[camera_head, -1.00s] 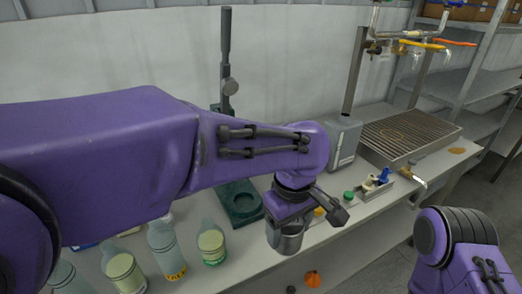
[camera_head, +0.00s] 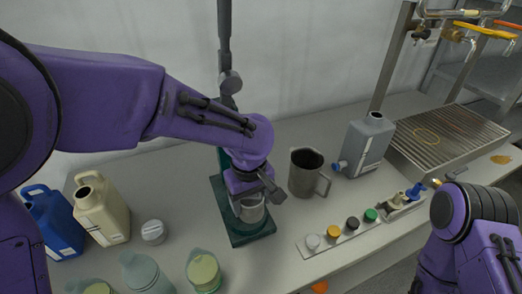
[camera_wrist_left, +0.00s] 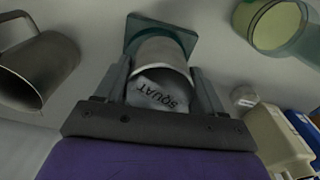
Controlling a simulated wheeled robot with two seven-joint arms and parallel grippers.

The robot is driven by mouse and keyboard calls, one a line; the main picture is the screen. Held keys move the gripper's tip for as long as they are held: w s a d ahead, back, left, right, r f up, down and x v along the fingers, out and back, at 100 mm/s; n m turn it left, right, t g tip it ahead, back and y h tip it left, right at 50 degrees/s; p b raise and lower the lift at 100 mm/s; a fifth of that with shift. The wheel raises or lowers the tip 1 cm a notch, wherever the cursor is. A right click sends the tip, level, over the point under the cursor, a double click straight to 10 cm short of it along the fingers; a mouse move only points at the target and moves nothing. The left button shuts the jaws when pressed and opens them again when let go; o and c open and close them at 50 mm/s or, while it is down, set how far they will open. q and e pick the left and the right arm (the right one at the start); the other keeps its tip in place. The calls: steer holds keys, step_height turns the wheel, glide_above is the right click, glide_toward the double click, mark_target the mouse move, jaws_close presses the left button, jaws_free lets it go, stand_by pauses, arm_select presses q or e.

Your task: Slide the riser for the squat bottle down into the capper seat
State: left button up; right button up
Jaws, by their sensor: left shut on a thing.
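My left gripper (camera_head: 256,192) is shut on the riser (camera_head: 251,209), a grey metal cylinder. In the left wrist view the riser (camera_wrist_left: 162,82) sits between the two fingers, with the word SQUAT on its near face. The capper is a dark green stand with an upright column (camera_head: 225,100) and a square base (camera_head: 256,235). The riser is over the capper base in the head view; the base (camera_wrist_left: 135,35) also shows behind it in the left wrist view. The seat itself is hidden, so I cannot tell whether the riser touches it. My right gripper is not in view; only the right arm shows.
A metal jug (camera_head: 303,178) stands close to the right of the gripper. A grey canister (camera_head: 368,145) is behind it. A rack of coloured caps (camera_head: 340,240) lies front right. Cream (camera_head: 103,212) and blue (camera_head: 52,225) jugs and several bottles (camera_head: 204,272) stand at left and front.

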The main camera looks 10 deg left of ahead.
arm_select(q)
steer(key=w+f, duration=0.1)
steer(key=w+a+f, duration=0.1)
steer(key=w+f, duration=0.1)
steer(key=w+a+f, duration=0.1)
steer(key=shift+w+a+f, duration=0.2)
steer(key=shift+f, duration=0.2)
steer(key=shift+w+f+g+p, duration=0.25)
steer(key=shift+f+g+p, duration=0.05)
steer(key=shift+f, duration=0.55)
steer(key=shift+s+a+f, duration=0.1)
steer(key=shift+s+f, duration=0.4)
steer(key=shift+s, duration=0.25)
steer(key=c, duration=0.3)
steer(key=shift+s+r, duration=0.1)
steer(key=shift+s, duration=0.15)
steer(key=o, duration=1.3)
steer(key=shift+w, duration=0.15)
steer(key=o, duration=0.4)
steer(key=shift+w+f, duration=0.25)
steer(key=shift+w, duration=0.05)
steer(key=shift+c, duration=0.2)
steer(key=shift+w, duration=0.1)
steer(key=shift+s+r, duration=0.2)
steer(key=shift+s, duration=0.05)
steer(key=shift+r, duration=0.4)
step_height(320, 180, up, 7)
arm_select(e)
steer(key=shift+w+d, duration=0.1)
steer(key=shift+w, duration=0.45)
